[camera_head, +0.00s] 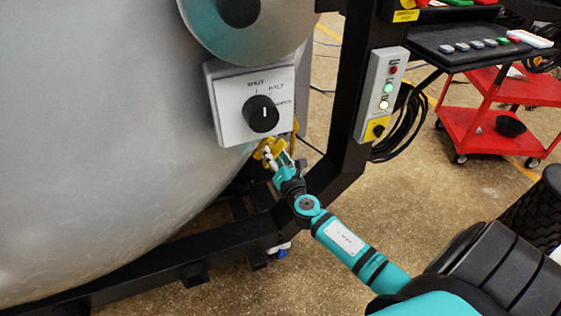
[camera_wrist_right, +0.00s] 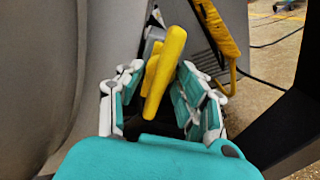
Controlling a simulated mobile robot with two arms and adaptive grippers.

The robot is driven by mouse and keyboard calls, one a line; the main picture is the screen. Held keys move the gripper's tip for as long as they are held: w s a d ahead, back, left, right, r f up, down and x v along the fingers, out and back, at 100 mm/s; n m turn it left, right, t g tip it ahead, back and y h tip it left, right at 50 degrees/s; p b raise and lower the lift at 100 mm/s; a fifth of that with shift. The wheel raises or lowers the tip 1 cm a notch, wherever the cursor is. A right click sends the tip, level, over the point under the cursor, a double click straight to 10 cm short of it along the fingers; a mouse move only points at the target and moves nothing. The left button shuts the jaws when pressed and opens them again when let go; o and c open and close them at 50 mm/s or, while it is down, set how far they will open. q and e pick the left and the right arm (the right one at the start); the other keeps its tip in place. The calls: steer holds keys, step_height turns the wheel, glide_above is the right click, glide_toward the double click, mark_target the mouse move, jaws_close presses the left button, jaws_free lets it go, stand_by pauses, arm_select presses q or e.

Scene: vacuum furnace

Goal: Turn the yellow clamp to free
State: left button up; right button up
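The yellow clamp (camera_head: 268,148) sits low on the side of the large grey vessel, just below the white switch panel, and is partly hidden by my right gripper in the head view. In the right wrist view the yellow clamp (camera_wrist_right: 165,72) is a long handle leaning slightly, its top to the right. My right gripper (camera_head: 280,162) reaches it from the lower right. In the wrist view my right gripper (camera_wrist_right: 160,78) is open, with one finger on each side of the handle and gaps showing. My left gripper is not in view.
The white panel (camera_head: 228,120) with a black knob (camera_head: 261,113) is just above the clamp. A black frame post (camera_head: 350,95) with a button box (camera_head: 382,92) stands to the right. A black beam (camera_head: 200,252) runs below. A red cart (camera_head: 480,120) stands farther right.

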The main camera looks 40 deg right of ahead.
steer(key=v, duration=1.1)
steer(key=shift+s, duration=0.15)
